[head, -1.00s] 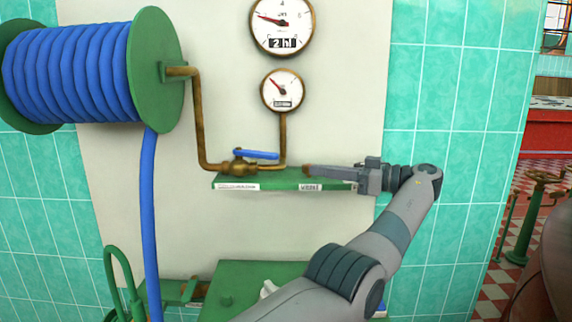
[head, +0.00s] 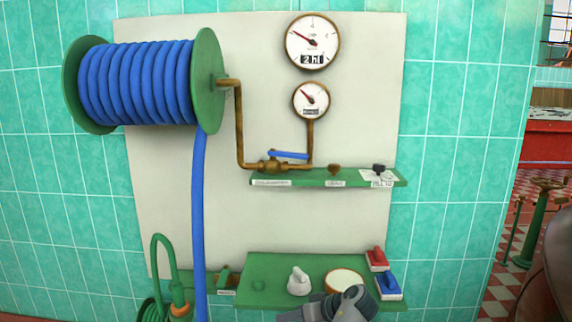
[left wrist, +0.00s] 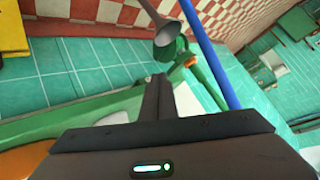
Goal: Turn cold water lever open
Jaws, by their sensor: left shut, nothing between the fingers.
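The blue lever (head: 288,155) lies nearly level above the brass valve (head: 270,167), about in line with the pipe. The valve sits at the left end of a narrow green shelf (head: 300,182). My left gripper is low in the head view, where only part of it and its wrist show at the bottom edge, well below the lever and apart from it. In the left wrist view its fingers (left wrist: 158,92) are together and empty. The lever cannot be made out in the left wrist view. My right gripper is not in view.
A blue hose reel (head: 140,82) hangs at left, its hose (head: 199,220) running down. Two gauges (head: 313,41) (head: 311,100) are above the shelf. A lower green shelf (head: 265,290) holds a white knob (head: 299,282) and red and blue blocks (head: 388,285). The panel between the shelves is clear.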

